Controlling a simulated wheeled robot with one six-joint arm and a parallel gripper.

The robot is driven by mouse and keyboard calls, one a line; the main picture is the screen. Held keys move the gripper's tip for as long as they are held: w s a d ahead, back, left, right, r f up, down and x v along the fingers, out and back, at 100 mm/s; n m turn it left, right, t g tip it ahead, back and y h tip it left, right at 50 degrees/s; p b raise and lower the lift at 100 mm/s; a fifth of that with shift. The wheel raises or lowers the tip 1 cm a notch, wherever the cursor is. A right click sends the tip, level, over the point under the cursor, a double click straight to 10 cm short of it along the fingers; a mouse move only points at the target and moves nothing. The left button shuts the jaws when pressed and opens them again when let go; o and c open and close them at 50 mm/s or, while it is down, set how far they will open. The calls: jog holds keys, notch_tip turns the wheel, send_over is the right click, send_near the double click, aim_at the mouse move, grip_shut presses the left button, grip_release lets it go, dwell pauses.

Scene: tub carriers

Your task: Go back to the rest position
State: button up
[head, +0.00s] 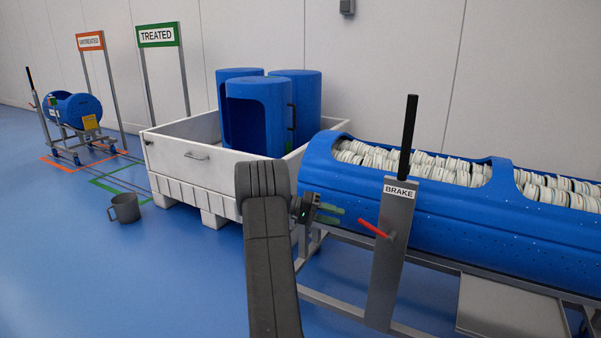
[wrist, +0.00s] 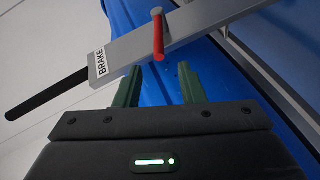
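My gripper (head: 328,214) is left of the grey brake post (head: 391,255) in the head view, with its green fingers pointing toward it. In the wrist view the two green fingers of my gripper (wrist: 160,88) are apart with nothing between them. The red lever (wrist: 158,36) on the post lies just beyond the fingertips and looks clear of them. The red lever also shows in the head view (head: 374,230), sticking out to the left of the post. A black handle (head: 408,137) rises from the top of the post.
A long blue tub (head: 450,220) filled with pale discs lies on a metal frame behind the post. A white crate (head: 185,160) holds blue tubs (head: 257,118). A grey mug (head: 125,208) stands on the floor. A blue tub on a cart (head: 75,108) stands far left. Floor at front left is clear.

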aim_at(370, 225)
jog(key=b+x, duration=0.2)
jog(key=x, duration=0.9)
jog(key=shift+d+f+b, duration=0.15)
jog(key=shift+d+b, duration=0.05)
jog(key=shift+b, duration=0.2)
jog(key=shift+d, duration=0.15)
jog(key=shift+p+v, duration=0.3)
jog(key=shift+v, duration=0.5)
jog(key=p+v, duration=0.3)
jog(key=v, duration=1)
jog(key=b+x, duration=0.1)
jog(key=x, duration=0.4)
jog(key=b+x, duration=0.1)
jog(key=x, duration=0.3)
jog(key=b+x, duration=0.1)
jog(key=x, duration=0.4)
jog(key=shift+s+d+r, duration=0.1)
jog(key=shift+d+r, duration=0.15)
jog(key=shift+d, duration=0.15)
jog(key=shift+s+r+y, duration=0.1)
jog(key=shift+r+y, duration=0.1)
jog(key=shift+y, duration=0.4)
jog(key=shift+f+m, duration=0.1)
jog(key=shift+m, duration=0.2)
jog(key=shift+d, duration=0.1)
